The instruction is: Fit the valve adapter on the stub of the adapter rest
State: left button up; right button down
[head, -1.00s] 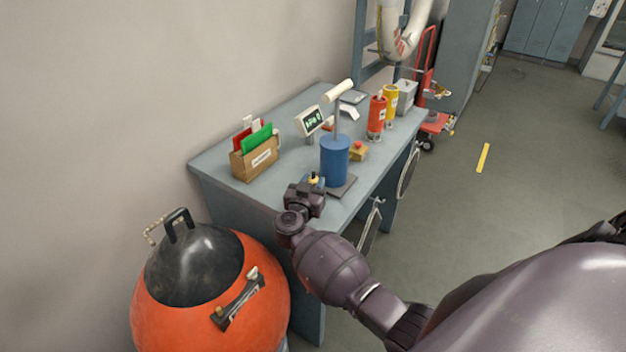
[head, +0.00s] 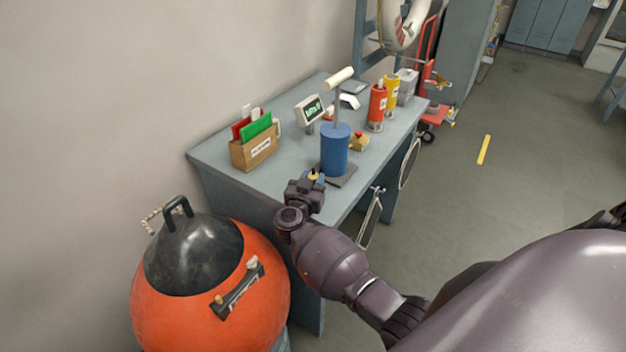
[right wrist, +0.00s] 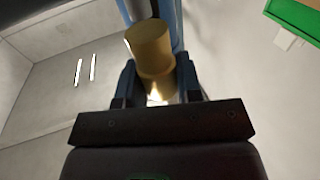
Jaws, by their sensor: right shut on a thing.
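My right gripper (head: 312,182) is shut on a brass-yellow cylindrical piece (right wrist: 151,48), which looks like the valve adapter. In the right wrist view the piece stands up between the two bluish fingers, its wider end away from the palm. In the head view only a small yellow bit of it (head: 313,175) shows above the gripper, at the table's front edge. Just behind it a blue cylinder with a grey rod and pale handle (head: 335,152) stands by a dark flat plate (head: 343,177). I cannot make out the rest's stub, or whether the piece touches anything. My left gripper is not in view.
A large orange round vessel (head: 205,305) stands at the table's left front.

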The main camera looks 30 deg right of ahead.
jog(key=shift+p, duration=0.4)
dwell(0.8)
jog(key=shift+p, duration=0.5)
jog(key=shift+f, duration=0.15)
jog(key=shift+f+b, duration=0.5)
jog(key=shift+f, duration=0.45)
jog(key=shift+f+b, duration=0.3)
jog(key=shift+f, duration=0.25)
jog(key=c, duration=1)
grip_release()
jog(key=shift+c, duration=0.2)
jog(key=o, duration=0.3)
